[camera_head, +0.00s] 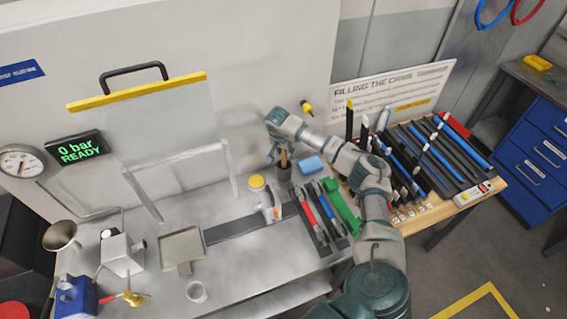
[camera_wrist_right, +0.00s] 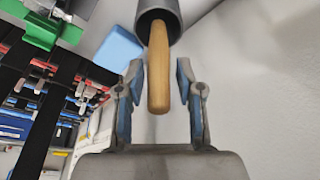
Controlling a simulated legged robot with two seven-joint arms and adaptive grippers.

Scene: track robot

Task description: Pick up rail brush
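The rail brush shows as a wooden handle (camera_wrist_right: 159,68) standing in a dark grey cup (camera_wrist_right: 160,14); its other end is hidden inside the cup. In the head view the handle (camera_head: 284,158) rises from the cup (camera_head: 284,173) against the back wall. My right gripper (camera_wrist_right: 160,80) is open, with one blue-padded finger on each side of the handle and visible gaps on both sides. In the head view my right gripper (camera_head: 281,153) is over the cup. My left gripper is not in view.
A light blue block (camera_head: 311,165) lies just right of the cup, and a yellow-lidded jar (camera_head: 257,183) stands left. A green holder (camera_head: 341,207) and a rack of dark rails (camera_head: 430,155) are to the right. A metal tray (camera_head: 182,246) sits on the left bench.

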